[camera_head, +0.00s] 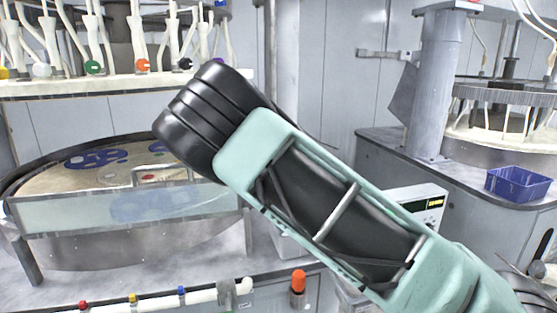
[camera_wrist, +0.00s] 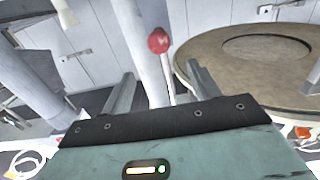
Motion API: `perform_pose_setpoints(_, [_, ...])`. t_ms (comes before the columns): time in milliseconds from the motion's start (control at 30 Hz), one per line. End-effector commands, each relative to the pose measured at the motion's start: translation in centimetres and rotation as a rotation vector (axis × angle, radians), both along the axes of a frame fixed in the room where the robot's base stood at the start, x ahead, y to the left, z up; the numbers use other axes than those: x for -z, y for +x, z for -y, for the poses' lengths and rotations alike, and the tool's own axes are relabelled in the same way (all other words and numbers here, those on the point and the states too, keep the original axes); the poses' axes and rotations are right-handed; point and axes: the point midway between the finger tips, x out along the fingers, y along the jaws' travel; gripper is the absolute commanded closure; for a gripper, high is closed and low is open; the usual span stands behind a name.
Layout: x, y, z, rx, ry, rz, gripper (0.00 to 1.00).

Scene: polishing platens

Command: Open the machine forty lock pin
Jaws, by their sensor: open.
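In the wrist view, a red ball knob (camera_wrist: 158,40) sits on a thin pale rod, upright with a slight tilt. It looks like the lock pin, but no machine number is readable. My gripper (camera_wrist: 161,70) is open and empty, with one finger on each side of the rod in the picture. The knob shows just beyond the fingertips, and I cannot tell how far off it is. The rod's lower end is hidden behind the gripper body. In the head view my arm crosses the middle, and my gripper's fingers do not show.
A round platen (camera_wrist: 240,60) lies right of the knob, and a grey column (camera_wrist: 150,50) stands behind it. In the head view, a platen machine with a clear guard (camera_head: 60,212) is at left. A blue bin (camera_head: 518,184) and an orange-capped bottle (camera_head: 298,285) stand on surfaces.

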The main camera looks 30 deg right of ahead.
Motion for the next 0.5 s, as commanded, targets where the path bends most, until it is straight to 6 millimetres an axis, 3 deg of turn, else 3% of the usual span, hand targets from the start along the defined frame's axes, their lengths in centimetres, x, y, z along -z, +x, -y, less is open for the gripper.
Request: perform_pose_setpoints(500, [-0.3,10.1,2.9,-0.001,-0.002,-0.003,0.39])
